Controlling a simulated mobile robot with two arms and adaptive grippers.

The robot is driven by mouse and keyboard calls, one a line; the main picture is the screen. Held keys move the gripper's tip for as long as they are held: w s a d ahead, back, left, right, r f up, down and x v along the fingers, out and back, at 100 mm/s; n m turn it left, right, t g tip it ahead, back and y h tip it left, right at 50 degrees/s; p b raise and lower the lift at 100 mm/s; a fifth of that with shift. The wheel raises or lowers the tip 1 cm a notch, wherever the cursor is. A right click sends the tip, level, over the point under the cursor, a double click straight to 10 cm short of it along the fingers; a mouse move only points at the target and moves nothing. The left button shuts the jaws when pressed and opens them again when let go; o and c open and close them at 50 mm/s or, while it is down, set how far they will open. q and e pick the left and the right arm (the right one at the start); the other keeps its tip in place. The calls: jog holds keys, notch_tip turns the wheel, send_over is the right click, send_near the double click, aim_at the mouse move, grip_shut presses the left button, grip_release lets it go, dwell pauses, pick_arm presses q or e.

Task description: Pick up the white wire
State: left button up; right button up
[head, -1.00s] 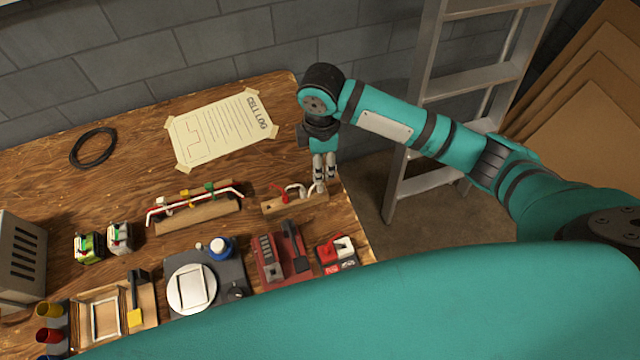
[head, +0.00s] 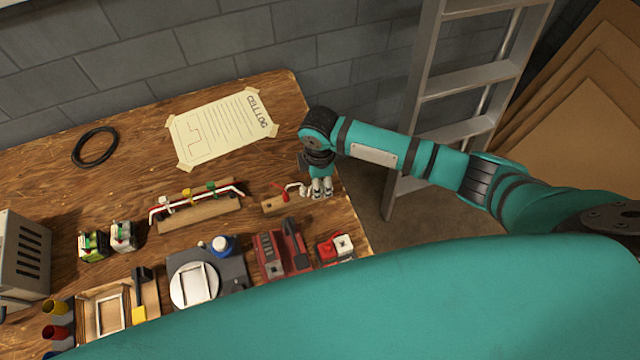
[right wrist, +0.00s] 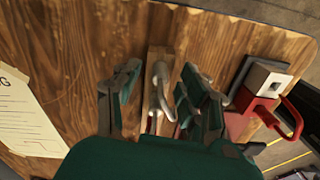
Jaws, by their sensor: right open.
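The white wire (head: 296,188) is a short bent piece on a small wooden block (head: 270,206) near the right end of the bench. A red wire (head: 281,191) stands beside it on the same block. My right gripper (head: 321,193) is pointed down over the right end of the block, hiding part of it. In the right wrist view the white wire (right wrist: 160,88) lies between the two open fingers of the gripper (right wrist: 159,82), and I see no finger closed on it. My left gripper is not in view.
A larger wooden rack (head: 200,213) with a long red and white wire stands left of the block. A red tool (head: 270,258) and a red-and-white part (head: 335,248) sit in front. The paper sheet (head: 220,130) lies behind. The bench's right edge is close.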

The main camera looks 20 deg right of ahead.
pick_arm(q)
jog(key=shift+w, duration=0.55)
pick_arm(e)
grip_shut()
